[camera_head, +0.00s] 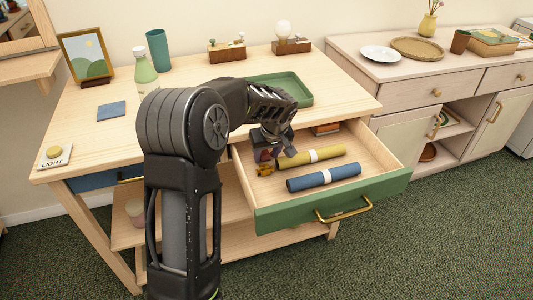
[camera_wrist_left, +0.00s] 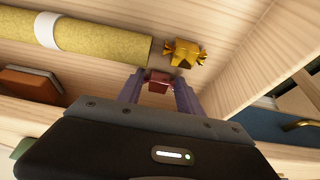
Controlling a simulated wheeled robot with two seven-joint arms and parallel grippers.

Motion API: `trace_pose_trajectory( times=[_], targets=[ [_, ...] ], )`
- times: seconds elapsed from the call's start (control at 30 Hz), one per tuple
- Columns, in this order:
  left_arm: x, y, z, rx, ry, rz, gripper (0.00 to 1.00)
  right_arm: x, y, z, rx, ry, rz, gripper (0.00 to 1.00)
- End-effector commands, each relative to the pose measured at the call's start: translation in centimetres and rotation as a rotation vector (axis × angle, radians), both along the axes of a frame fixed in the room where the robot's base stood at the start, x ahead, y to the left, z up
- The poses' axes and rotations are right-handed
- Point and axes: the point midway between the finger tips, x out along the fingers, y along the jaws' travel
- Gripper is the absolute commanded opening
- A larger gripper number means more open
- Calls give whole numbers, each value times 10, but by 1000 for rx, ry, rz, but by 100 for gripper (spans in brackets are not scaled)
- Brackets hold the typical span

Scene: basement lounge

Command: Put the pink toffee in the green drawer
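The pink toffee (camera_wrist_left: 158,82) shows as a small reddish-pink block between the two fingers of my left gripper (camera_wrist_left: 159,90) in the wrist view; the fingers appear closed on its sides. The toffee is low in the drawer; whether it touches the floor I cannot tell. In the head view my left gripper (camera_head: 275,152) points down inside the open green drawer (camera_head: 285,214), at its left side, with the toffee partly hidden (camera_head: 263,156). My right gripper is not in view.
The drawer also holds a gold toffee (camera_head: 265,170) close by, a yellow roll (camera_head: 295,160), a blue roll (camera_head: 310,182) and a brown item (camera_head: 325,129). A green tray (camera_head: 300,88), a bottle (camera_head: 145,72) and a blue cloth (camera_head: 111,111) are on the tabletop.

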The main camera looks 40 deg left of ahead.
Motion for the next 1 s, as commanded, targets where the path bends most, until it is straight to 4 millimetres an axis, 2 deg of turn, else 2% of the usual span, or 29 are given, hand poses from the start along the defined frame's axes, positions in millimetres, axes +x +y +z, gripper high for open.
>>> trace_pose_trajectory(
  times=[0.47,0.67,1.0],
  targets=[
    [0,-1,7,0,-1,0,50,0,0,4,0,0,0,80],
    [-6,-10,35,0,-5,-2,50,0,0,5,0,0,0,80],
    [-21,-32,98,0,-4,-2,50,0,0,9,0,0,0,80]
  ],
)
